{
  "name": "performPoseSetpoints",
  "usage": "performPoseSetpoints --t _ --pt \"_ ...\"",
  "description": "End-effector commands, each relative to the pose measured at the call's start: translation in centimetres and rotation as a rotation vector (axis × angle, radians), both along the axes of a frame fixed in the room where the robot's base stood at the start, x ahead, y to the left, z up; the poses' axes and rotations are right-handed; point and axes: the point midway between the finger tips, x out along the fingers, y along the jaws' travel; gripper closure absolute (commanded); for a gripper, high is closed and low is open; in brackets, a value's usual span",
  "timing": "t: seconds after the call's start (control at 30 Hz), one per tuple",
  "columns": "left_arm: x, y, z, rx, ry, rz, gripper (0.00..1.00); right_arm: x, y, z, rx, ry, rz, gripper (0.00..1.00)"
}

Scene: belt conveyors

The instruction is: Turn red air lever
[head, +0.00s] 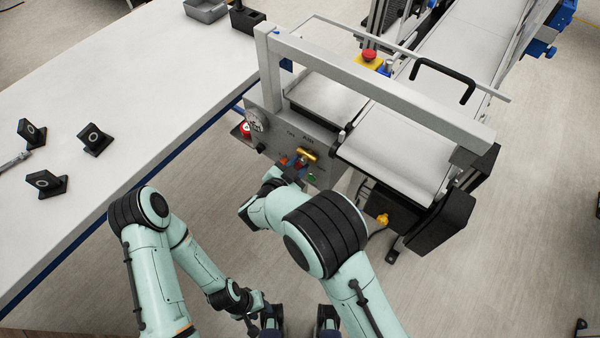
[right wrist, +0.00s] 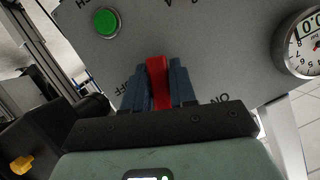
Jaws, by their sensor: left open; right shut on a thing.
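The red air lever (right wrist: 158,82) stands out from the grey control panel (right wrist: 215,45) in the right wrist view, between printed OFF and ON marks. My right gripper (right wrist: 159,90) is shut on it, with a blue-grey finger on each side. In the head view the control panel (head: 321,142) is on the front of the conveyor, and my right gripper (head: 291,173) is at its lower part, largely hidden by my arm. My left gripper (head: 299,322) is open and empty at the bottom edge of the head view, away from the panel, its two dark fingers apart.
A green button (right wrist: 106,22) and a pressure gauge (right wrist: 306,48) flank the lever. A brass fitting (head: 307,153) sits on the panel. A grey frame (head: 375,88) spans the conveyor. A white table (head: 120,90) with several black blocks is at left. Floor at right is clear.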

Motion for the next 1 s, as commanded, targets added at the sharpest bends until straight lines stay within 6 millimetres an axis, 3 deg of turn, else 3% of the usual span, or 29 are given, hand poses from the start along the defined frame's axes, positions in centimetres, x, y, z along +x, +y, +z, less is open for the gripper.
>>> performPoseSetpoints --t 0.1,0.4,0.97,1.0 --pt "-0.6 0.0 -1.7 0.000 0.007 0.000 0.57 0.1 0.2 -0.2 0.064 -0.049 -0.001 1.00" --pt "-1.1 0.0 -3.7 0.000 0.013 0.000 0.57 0.4 0.7 0.3 0.177 -0.131 -0.001 1.00" --pt "-1.1 0.0 -4.0 0.000 0.010 0.001 0.57 0.5 0.8 0.6 0.209 -0.153 -0.001 1.00" --pt "-1.1 0.0 -4.0 0.000 0.010 0.001 0.57 0.5 0.8 0.6 0.209 -0.153 -0.001 0.71"
